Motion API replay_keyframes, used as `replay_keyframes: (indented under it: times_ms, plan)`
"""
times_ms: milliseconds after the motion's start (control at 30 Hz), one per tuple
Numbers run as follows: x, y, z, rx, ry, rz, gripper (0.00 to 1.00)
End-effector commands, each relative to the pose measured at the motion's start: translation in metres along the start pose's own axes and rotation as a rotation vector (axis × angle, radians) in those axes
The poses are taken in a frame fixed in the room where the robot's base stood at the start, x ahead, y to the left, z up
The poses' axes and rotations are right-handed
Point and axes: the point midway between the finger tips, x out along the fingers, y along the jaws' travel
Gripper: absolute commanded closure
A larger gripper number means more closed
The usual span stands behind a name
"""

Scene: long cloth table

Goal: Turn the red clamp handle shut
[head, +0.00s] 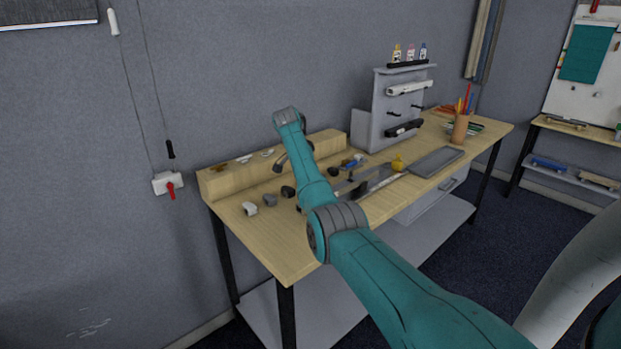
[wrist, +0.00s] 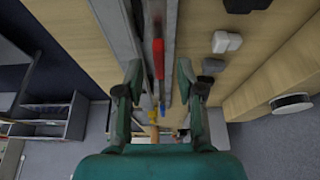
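A small white fitting on the grey wall at the left, in the head view, carries a red clamp handle (head: 171,190) that hangs down. A cord runs down the wall to the fitting. My gripper (wrist: 160,78) is open, its two dark fingers apart and nothing clearly held between them. In the head view it is partly hidden by my arm, over the back part of the table, well to the right of the handle. The wrist view shows a long red piece (wrist: 158,58) beyond the fingers; I cannot tell what it is.
The wooden table (head: 263,238) holds several small dark and grey lumps, a blue item and a yellow item (head: 397,163). A raised wooden ledge (head: 225,184) runs along its back edge near the wall fitting. A grey rack (head: 385,115) and pencil cup (head: 460,129) stand farther right.

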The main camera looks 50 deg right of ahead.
Motion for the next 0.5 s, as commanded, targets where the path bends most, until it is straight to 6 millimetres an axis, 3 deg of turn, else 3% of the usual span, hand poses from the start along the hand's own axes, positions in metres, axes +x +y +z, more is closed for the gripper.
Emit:
replay_keyframes:
  times_ms: [133, 433, 467, 500]
  plan:
    - [0.0098, 0.0, 0.0001, 0.0, 0.0, -0.001, 0.62]
    - [0.0121, 0.0, 0.0001, 0.0, 0.0, -0.001, 0.62]
    - [0.0121, 0.0, 0.0001, 0.0, 0.0, -0.001, 0.65]
    - [0.012, 0.0, 0.0001, 0.0, 0.0, 0.0, 0.75]
